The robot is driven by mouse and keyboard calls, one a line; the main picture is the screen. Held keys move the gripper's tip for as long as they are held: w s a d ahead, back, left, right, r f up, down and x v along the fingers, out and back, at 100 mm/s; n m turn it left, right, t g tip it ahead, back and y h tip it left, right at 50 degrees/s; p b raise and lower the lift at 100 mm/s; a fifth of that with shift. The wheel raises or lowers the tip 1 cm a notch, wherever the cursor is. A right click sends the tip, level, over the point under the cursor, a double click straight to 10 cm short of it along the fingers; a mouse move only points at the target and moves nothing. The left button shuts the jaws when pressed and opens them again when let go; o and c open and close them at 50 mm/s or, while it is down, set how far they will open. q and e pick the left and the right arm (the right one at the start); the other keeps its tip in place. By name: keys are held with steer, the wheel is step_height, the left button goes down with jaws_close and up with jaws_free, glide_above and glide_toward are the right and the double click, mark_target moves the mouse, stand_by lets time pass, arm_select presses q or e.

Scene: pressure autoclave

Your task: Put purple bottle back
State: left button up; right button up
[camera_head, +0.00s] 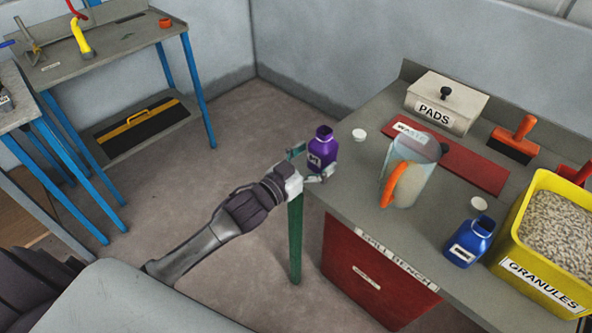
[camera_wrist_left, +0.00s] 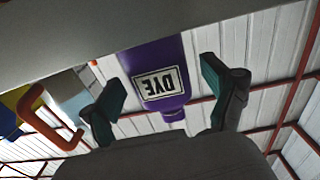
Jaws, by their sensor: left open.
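The purple bottle (camera_head: 323,152), uncapped, stands upright at the left corner of the grey bench (camera_head: 345,195). My left gripper (camera_head: 309,166) is at this corner with its fingers open on either side of the bottle. In the left wrist view, the bottle (camera_wrist_left: 157,78) appears upside down with a DYE label, between the spread green-padded fingers (camera_wrist_left: 165,98). Gaps show between the fingers and the bottle there. My right gripper is not in view.
On the bench are a clear jug (camera_head: 408,172) with an orange handle, a blue bottle (camera_head: 469,243), white caps (camera_head: 359,134), a red mat (camera_head: 475,168), a PADS box (camera_head: 447,103) and a yellow granules bin (camera_head: 530,265). A blue-legged table (camera_head: 115,45) stands at the back left.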

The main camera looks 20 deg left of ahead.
arm_select(q)
steer(key=v, duration=0.9)
steer(key=s+a+f+n+g+y, duration=0.1)
steer(key=a+f+g+y, duration=0.15)
steer(key=f, duration=0.75)
steer(key=s+a+f+n+g+y, duration=0.1)
steer(key=a+f+y, duration=0.15)
steer(key=f, duration=0.85)
steer(key=s+a+f+g, duration=0.15)
steer(key=s+f, duration=0.25)
steer(key=f, duration=0.4)
steer(key=s+a+f+g, duration=0.1)
steer(key=s+f+g, duration=0.1)
steer(key=s+f, duration=0.35)
steer(key=s+d+f+g, duration=0.1)
steer(key=s+f+g, duration=0.2)
steer(key=s+f, duration=0.3)
steer(key=s+d+f+g+y, duration=0.1)
steer(key=s+d+f+g, duration=0.1)
steer(key=s+f, duration=0.5)
steer(key=s+d+f+g, duration=0.2)
steer(key=s+f, duration=0.5)
steer(key=s, duration=0.8)
steer(key=shift+s+d+g, duration=0.15)
steer(key=shift+s+g, duration=0.25)
steer(key=shift+g, duration=0.5)
steer(key=shift+f, duration=0.1)
step_height(320, 180, up, 5)
steer(key=p, duration=0.5)
steer(key=shift+r, duration=0.25)
